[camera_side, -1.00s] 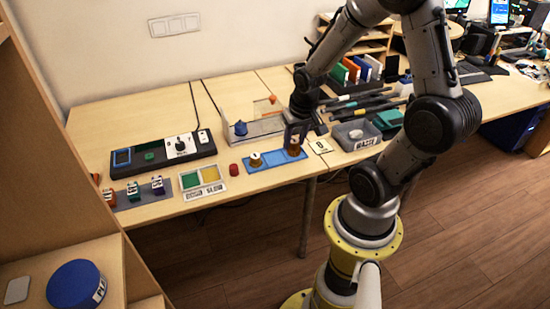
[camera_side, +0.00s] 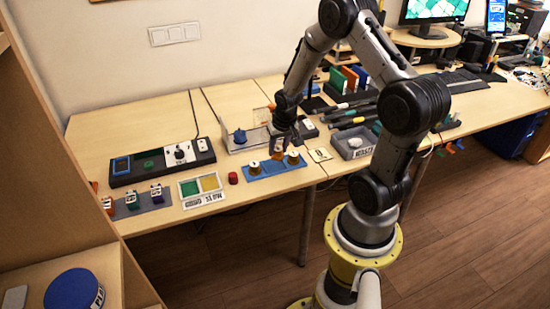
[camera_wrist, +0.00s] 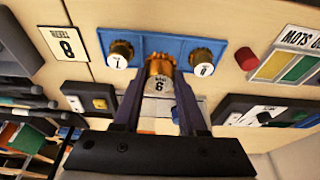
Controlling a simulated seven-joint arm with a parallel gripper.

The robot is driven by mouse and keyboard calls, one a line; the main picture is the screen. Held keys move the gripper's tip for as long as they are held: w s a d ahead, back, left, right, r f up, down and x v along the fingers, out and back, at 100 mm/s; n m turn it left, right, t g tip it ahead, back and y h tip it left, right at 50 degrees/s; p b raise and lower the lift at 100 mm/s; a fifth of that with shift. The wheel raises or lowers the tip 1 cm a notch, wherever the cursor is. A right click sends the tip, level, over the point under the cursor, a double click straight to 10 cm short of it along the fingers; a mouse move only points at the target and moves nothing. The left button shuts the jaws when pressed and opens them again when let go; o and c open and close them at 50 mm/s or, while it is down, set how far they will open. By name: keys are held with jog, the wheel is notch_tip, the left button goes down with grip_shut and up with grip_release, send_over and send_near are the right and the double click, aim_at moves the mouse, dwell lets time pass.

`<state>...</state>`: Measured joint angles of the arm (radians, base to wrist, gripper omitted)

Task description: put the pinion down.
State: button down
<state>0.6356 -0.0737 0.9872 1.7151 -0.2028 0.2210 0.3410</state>
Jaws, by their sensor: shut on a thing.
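My gripper (camera_side: 279,149) is shut on a brass-coloured pinion, seen best in the wrist view (camera_wrist: 160,67), with a pale numbered label facing that camera. The gripper holds it by the middle of the blue tray (camera_side: 274,167), at the edge nearer the wall. I cannot tell whether the pinion touches the tray. Two similar brass pieces with white numbered tops sit on the tray, one at its left end (camera_side: 254,168) and one at its right end (camera_side: 293,158). In the wrist view the tray (camera_wrist: 150,42) lies beyond the fingertips, with a piece on either side.
A red round piece (camera_side: 233,178) and a green-and-yellow sorting tray (camera_side: 202,190) stand left of the blue tray. A clear-walled stand with a blue knob (camera_side: 240,136) is behind. A number card (camera_side: 320,155) and a grey bin (camera_side: 353,142) are to the right.

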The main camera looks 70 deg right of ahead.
jog(key=shift+w+d+f, duration=0.25)
jog(key=shift+w+f, duration=0.1)
jog(key=shift+f, duration=0.15)
jog(key=shift+w+d+f, duration=0.25)
jog(key=shift+w+f, duration=0.05)
jog(key=shift+f, duration=0.2)
jog(key=shift+a+x, duration=0.2)
jog(key=shift+x, duration=1.55)
jog(key=shift+s+f, duration=0.15)
jog(key=shift+f, duration=0.05)
jog(key=shift+c, duration=2.3)
grip_release()
